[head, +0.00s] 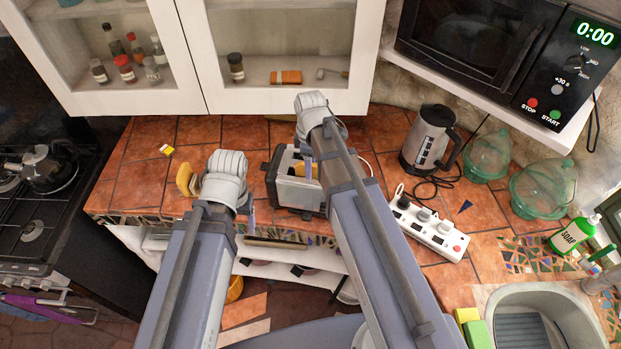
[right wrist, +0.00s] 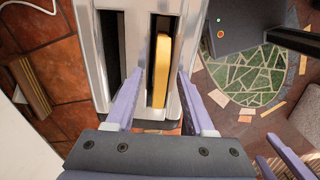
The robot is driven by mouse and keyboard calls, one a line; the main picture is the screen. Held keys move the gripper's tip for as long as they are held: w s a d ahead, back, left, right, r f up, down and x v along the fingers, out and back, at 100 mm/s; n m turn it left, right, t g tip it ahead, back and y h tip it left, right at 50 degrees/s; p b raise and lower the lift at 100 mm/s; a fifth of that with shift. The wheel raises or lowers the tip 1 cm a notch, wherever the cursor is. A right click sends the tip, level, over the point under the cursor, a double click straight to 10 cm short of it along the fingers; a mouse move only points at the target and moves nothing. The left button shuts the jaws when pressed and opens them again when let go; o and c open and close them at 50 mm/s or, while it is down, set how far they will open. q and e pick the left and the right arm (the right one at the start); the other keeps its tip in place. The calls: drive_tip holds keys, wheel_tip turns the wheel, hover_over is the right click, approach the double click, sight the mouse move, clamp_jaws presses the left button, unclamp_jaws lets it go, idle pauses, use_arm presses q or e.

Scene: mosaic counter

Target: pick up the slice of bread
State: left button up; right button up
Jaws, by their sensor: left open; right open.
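A metal toaster (head: 285,190) stands on the tiled counter, partly hidden behind my right arm. In the right wrist view the toaster (right wrist: 95,50) has two slots. A yellow-brown slice of bread (right wrist: 160,68) stands upright in the right slot; the left slot looks empty. My right gripper (right wrist: 162,100) is open, its fingers on either side of that slot, apart from the bread. A yellow-tan slice-like thing (head: 184,178) stands to the left of the toaster, beside my left gripper. My left gripper (head: 228,200) is open and mostly hidden by its own wrist; I see nothing held.
A kettle (head: 427,138) with a dark cord stands right of the toaster, and a white power strip (head: 430,228) lies in front of it. Green glass bowls (head: 540,190), a soap bottle (head: 573,236) and a sink are further right. The stove is at left. Counter left of the toaster is mostly clear.

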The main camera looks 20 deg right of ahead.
drive_tip(key=shift+r, duration=0.1)
clamp_jaws()
drive_tip(key=shift+r, duration=0.15)
